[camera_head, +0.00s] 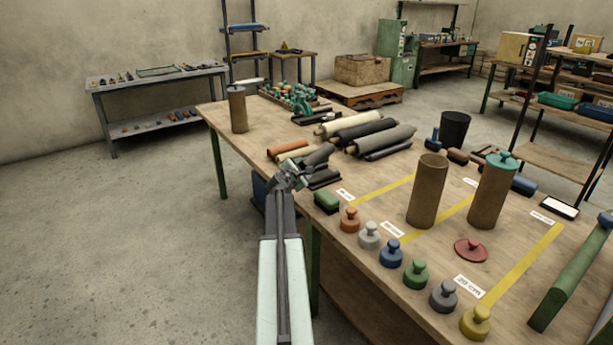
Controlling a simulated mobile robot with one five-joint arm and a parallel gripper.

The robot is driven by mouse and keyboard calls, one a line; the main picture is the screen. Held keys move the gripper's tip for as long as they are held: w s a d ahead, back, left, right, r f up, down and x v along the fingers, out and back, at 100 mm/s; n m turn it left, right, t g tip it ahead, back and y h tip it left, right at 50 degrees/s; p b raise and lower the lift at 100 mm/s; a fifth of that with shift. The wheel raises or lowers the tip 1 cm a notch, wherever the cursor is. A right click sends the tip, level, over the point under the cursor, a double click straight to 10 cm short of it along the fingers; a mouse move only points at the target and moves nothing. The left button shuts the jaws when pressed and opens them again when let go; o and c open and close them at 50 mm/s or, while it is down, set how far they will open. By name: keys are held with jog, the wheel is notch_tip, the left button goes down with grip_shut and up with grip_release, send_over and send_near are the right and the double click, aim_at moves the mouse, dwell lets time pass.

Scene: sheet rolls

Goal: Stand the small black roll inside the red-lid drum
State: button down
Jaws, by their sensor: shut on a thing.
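My gripper (294,177) is at the near left edge of the workbench, shut on a short dark roll (319,156) that I take to be the small black roll. The roll lies tilted and points up and right from the jaws; whether it touches the things under it I cannot tell. A brown drum (427,192) stands upright and open-topped on the right half of the bench, well to the right of my gripper. The drum's inside is mostly hidden.
A teal-lidded drum (490,195) stands right of the open drum, and another lidded drum (238,110) at the far left. Several rolls (365,134) lie behind my gripper. Several knobbed weights (391,252) line the front edge. A black bin (455,130) stands at the back.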

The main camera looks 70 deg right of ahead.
jog(key=x, duration=0.3)
jog(key=shift+s+r, duration=0.1)
jog(key=shift+r, duration=0.2)
jog(key=shift+f+b, duration=2.05)
jog(key=shift+b, duration=0.05)
jog(key=c, duration=0.6)
grip_release()
jog(key=shift+r, duration=0.25)
jog(key=p+v, duration=0.3)
jog(key=v, duration=0.9)
jog(key=shift+p, duration=0.4)
